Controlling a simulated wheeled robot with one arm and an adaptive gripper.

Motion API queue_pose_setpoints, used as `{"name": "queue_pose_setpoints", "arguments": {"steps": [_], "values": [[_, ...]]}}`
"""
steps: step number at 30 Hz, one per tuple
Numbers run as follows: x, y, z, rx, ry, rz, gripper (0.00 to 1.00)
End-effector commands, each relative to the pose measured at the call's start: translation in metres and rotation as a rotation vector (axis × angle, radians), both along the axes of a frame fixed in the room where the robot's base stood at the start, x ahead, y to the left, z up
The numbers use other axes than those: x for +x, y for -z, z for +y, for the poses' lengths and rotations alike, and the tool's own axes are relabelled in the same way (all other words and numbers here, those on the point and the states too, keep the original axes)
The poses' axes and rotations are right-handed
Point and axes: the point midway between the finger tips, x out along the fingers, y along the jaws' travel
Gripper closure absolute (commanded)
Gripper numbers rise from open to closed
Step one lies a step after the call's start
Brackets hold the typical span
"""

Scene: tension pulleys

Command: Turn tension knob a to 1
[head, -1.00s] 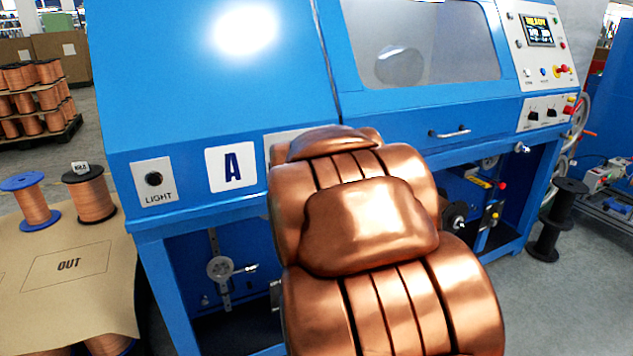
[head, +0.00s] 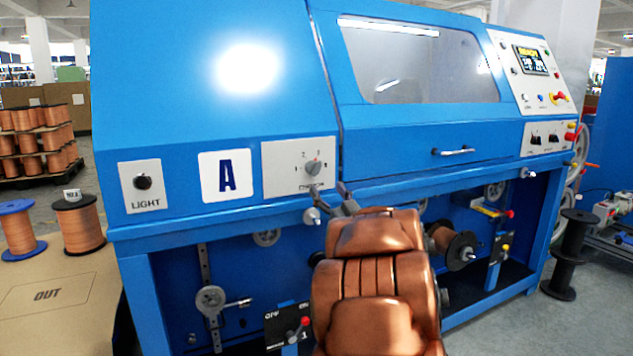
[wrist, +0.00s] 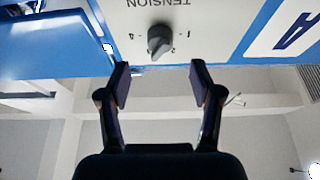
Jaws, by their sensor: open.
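The tension knob (head: 313,168) is a grey pointer knob on a light panel (head: 275,181) to the right of the "A" label (head: 226,175). It also shows upside down in the wrist view (wrist: 160,40), with a 4 at its left and a 1 at its right. Its pointer appears to lean towards the 3 in the head view. My gripper (head: 344,189) is open and empty, just below and right of the panel. In the wrist view, my gripper's fingers (wrist: 160,75) stand apart, either side of the knob's line, short of it.
The LIGHT switch (head: 142,182) is left of the label. A drawer handle (head: 453,151) and a control panel (head: 530,75) lie right. Below the blue ledge are pulleys and a small red-knobbed lever (head: 300,326). Wire spools (head: 79,223) stand on the left table.

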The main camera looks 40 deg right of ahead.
Motion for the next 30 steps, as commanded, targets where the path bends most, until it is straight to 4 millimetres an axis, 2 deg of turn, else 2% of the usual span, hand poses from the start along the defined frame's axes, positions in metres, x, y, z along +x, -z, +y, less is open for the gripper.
{"name": "queue_pose_setpoints", "arguments": {"steps": [8,21,30], "values": [[0.017,-0.006,-0.005,-0.001,-0.003,-0.001,0.35],[0.060,-0.026,-0.020,-0.002,-0.001,0.000,0.35],[0.067,-0.029,-0.023,0.003,0.001,0.002,0.35]]}}
